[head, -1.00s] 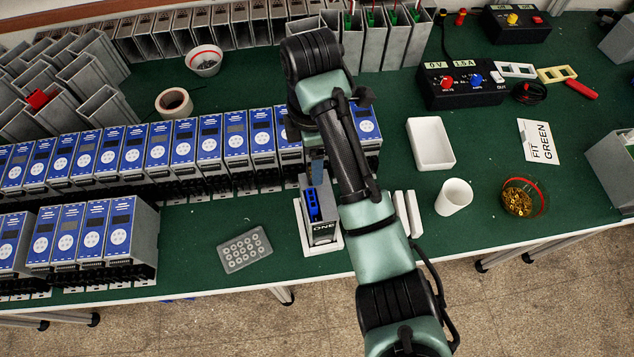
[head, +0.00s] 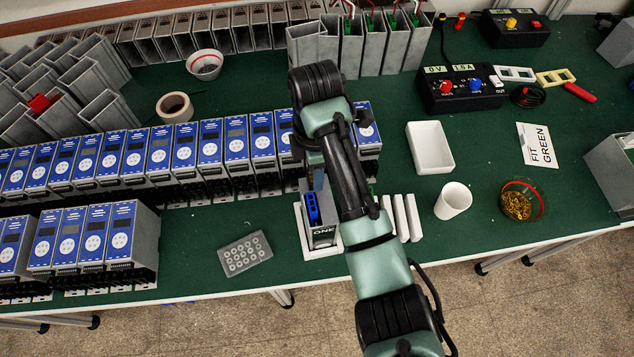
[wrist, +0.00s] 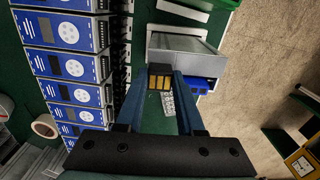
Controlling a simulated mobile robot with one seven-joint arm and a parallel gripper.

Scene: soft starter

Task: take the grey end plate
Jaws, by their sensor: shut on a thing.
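My gripper (wrist: 161,70) is shut on a small dark block with gold stripes (wrist: 160,82), held between its blue fingertips. In the head view my gripper (head: 317,178) is at the grey housing marked ONE (head: 322,238), which stands on a white base (head: 303,236). The housing also shows in the wrist view (wrist: 185,44), close to the fingertips; I cannot tell whether they touch. A blue part (head: 313,208) shows in the housing, partly hidden. I cannot identify the grey end plate for certain. A grey plate with several round spots (head: 245,253) lies left of the housing.
Rows of blue-faced units (head: 160,155) stand behind and left. White strips (head: 402,217), a white tray (head: 430,147), a white cup (head: 454,199) and a bowl of brass parts (head: 520,203) are at the right. The table's front edge (head: 200,298) is close.

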